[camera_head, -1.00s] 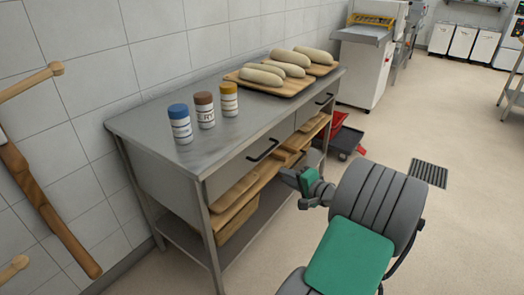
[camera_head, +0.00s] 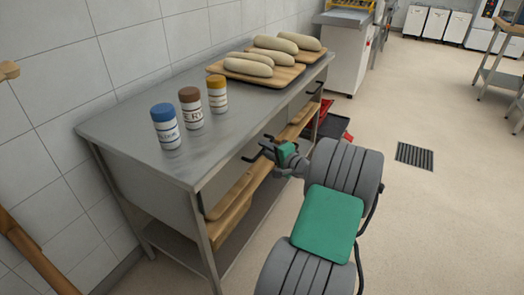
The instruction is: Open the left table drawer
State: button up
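The metal table (camera_head: 125,118) stands against the tiled wall. Its left drawer (camera_head: 226,172) has a grey front that looks flush with the table frame. The drawer's dark bar handle (camera_head: 250,157) is partly hidden by my gripper. My gripper (camera_head: 266,145) is at the right part of this handle, with two dark fingers apart, so it looks open. I cannot tell whether the fingers touch the handle or are around it. The right drawer's handle (camera_head: 314,91) shows farther along the table front.
Blue-, brown- and yellow-lidded jars (camera_head: 165,127) (camera_head: 190,108) (camera_head: 217,94) stand on the tabletop. Loaves lie on wooden boards (camera_head: 283,85) behind them. A red and black bin (camera_head: 333,127) is beyond; floor to the right is clear.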

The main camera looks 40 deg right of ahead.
jog(key=shift+w, duration=0.25)
jog(key=shift+s, duration=0.1)
jog(key=shift+c, duration=0.4)
grip_shut()
jog(key=shift+a+f, duration=0.15)
dwell(0.5)
